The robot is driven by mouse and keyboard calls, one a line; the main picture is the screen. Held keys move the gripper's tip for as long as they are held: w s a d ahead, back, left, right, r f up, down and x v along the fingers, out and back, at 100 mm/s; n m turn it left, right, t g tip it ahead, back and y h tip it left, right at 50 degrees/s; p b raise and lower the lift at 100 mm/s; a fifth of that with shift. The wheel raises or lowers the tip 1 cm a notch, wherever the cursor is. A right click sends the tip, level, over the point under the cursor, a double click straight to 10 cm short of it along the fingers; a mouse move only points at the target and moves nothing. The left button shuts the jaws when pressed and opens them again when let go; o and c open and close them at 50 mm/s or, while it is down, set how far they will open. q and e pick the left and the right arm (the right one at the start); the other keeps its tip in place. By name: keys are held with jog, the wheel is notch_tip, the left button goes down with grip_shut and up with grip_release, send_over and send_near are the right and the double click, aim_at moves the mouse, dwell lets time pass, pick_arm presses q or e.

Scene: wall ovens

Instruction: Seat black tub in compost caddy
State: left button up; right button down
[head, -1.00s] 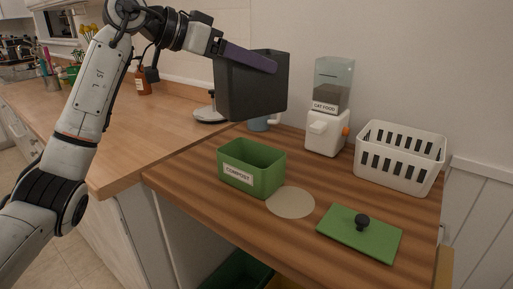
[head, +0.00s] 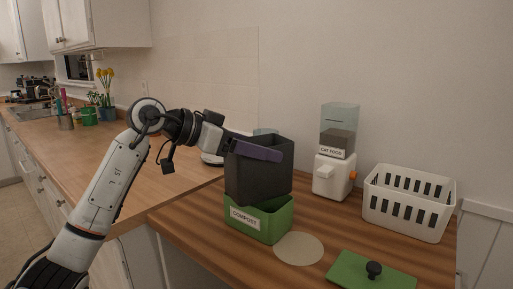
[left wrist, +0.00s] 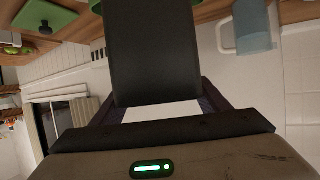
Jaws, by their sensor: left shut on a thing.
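The black tub (head: 258,180) is upright, with its base at the height of the rim of the green compost caddy (head: 262,227). It covers much of the caddy's opening; the caddy's right inside wall still shows. I cannot tell whether the base is inside the rim or just above it. My left gripper (head: 264,152) is shut on the tub near its top, one purple finger across the near side. In the left wrist view the tub (left wrist: 152,50) sits between both fingers (left wrist: 160,112). The caddy is mostly hidden behind it there. My right gripper is not in view.
A cat food dispenser (head: 335,175) and a white slotted basket (head: 408,205) stand to the right. A round pale mat (head: 299,248) lies beside the caddy. A green lid with a black knob (head: 372,275) lies at the front right.

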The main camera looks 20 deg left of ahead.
pick_arm(q)
jog(key=shift+f, duration=0.3)
jog(key=o, duration=1.6)
jog(key=v, duration=1.2)
jog(key=shift+r, duration=0.4)
